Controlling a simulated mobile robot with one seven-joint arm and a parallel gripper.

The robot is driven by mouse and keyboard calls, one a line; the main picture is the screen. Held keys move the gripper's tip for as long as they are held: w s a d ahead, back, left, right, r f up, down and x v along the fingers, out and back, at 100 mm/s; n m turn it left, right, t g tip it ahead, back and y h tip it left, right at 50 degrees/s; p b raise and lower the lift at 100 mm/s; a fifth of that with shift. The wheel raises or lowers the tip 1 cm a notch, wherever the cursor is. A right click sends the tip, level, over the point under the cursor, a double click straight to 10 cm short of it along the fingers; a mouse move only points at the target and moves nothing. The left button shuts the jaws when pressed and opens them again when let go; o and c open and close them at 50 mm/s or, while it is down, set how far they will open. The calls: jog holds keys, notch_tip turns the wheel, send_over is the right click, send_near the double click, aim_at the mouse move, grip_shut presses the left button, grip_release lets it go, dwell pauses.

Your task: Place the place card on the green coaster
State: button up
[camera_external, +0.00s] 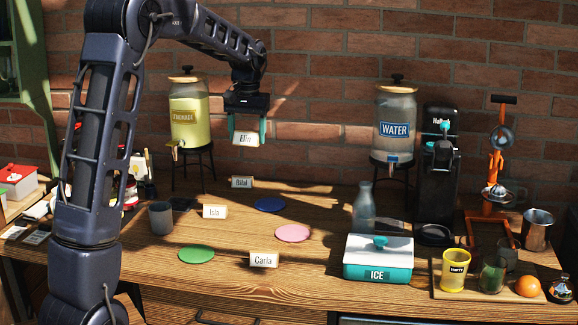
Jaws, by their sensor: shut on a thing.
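My gripper (247,128) is raised above the back of the table, between the lemonade dispenser and the water dispenser. Its teal-tipped fingers are shut on a white place card (245,138) reading "Elin", held well above the tabletop. The green coaster (197,254) lies flat and bare near the table's front left, in front of the Isla card. Other place cards stand on the table: "Bilal" (241,182), "Isla" (214,211) and "Carla" (264,259). A blue coaster (270,204) and a pink coaster (293,233) lie bare to the right of the green one.
A grey cup (160,218) stands left of the Isla card. The lemonade dispenser (188,112) and water dispenser (395,125) stand at the back. A glass bottle (364,208) and an ice box (378,258) stand right of the coasters. Bare wood surrounds the green coaster.

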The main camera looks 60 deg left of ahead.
send_over(196, 253)
notch_tip(196, 253, down, 3)
notch_tip(196, 253, down, 20)
jog(key=shift+f, duration=0.2)
jog(key=shift+f, duration=0.1)
jog(key=o, duration=1)
